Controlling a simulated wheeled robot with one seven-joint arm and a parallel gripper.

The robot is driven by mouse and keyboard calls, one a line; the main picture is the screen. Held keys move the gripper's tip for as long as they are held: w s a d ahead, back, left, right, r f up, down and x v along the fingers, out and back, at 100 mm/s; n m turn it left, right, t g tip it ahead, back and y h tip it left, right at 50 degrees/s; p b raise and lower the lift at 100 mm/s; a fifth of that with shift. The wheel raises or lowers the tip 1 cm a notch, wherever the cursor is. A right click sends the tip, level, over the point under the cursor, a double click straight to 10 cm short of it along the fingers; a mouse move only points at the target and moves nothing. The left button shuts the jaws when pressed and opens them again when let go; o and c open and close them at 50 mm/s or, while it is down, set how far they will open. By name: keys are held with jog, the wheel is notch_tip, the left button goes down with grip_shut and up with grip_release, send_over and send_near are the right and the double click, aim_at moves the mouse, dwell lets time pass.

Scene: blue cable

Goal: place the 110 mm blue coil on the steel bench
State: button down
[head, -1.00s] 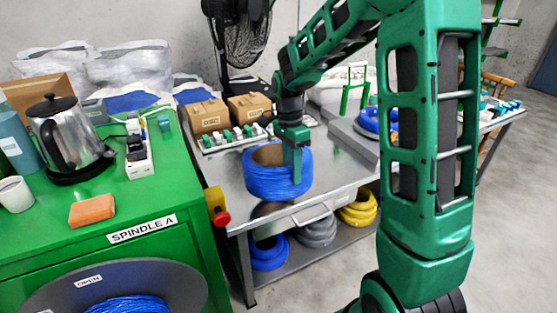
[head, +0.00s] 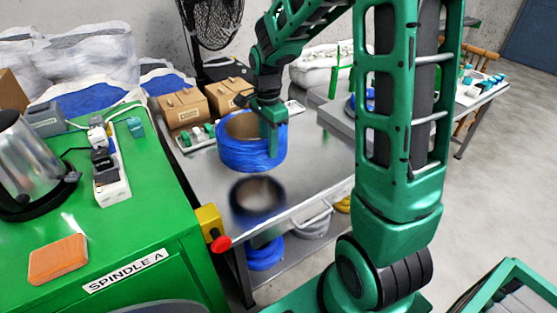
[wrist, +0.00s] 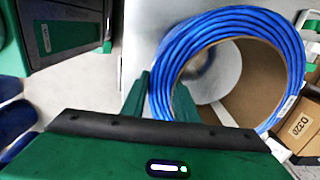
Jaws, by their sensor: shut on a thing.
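The blue coil (head: 238,157) is held upright on its axis above the steel bench (head: 315,165), with its ring-shaped reflection visible on the metal below it. My gripper (head: 270,125) grips the near right part of the coil's wall, one finger outside and the other within the ring. In the wrist view, the coil (wrist: 225,20) fills the upper right and the two green fingers of my gripper (wrist: 160,98) straddle its wall. The bench shows through the coil's open middle. A gap appears between coil and bench; its exact height cannot be told.
Cardboard boxes (head: 184,107) and a strip with green parts (head: 197,137) stand behind the coil. A green cabinet (head: 150,240) with a red stop button (head: 221,244) borders the bench on the left. The bench front is clear.

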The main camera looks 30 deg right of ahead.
jog(key=shift+s+d+f, duration=0.5)
jog(key=shift+d+f, duration=1.3)
jog(key=shift+s+d+f, duration=0.45)
jog(key=shift+d+f, duration=1.3)
jog(key=shift+f, duration=0.05)
jog(key=shift+s+d+f, duration=0.5)
jog(key=shift+d+f, duration=1.3)
jog(key=c, duration=1.4)
grip_release()
jog(key=shift+s, duration=0.1)
notch_tip(320, 180, up, 12)
jog(key=s+a+r+n, duration=0.1)
jog(key=s+r+n, duration=0.1)
jog(key=s, duration=0.6)
jog(key=s+a+r+n, duration=0.1)
jog(key=s+r+n, duration=0.1)
jog(key=s+n, duration=0.3)
jog(key=s+a+r+n, duration=0.1)
jog(key=s+n, duration=0.3)
jog(key=s, duration=0.8)
jog(key=shift+a+r, duration=0.2)
jog(key=shift+r, duration=0.35)
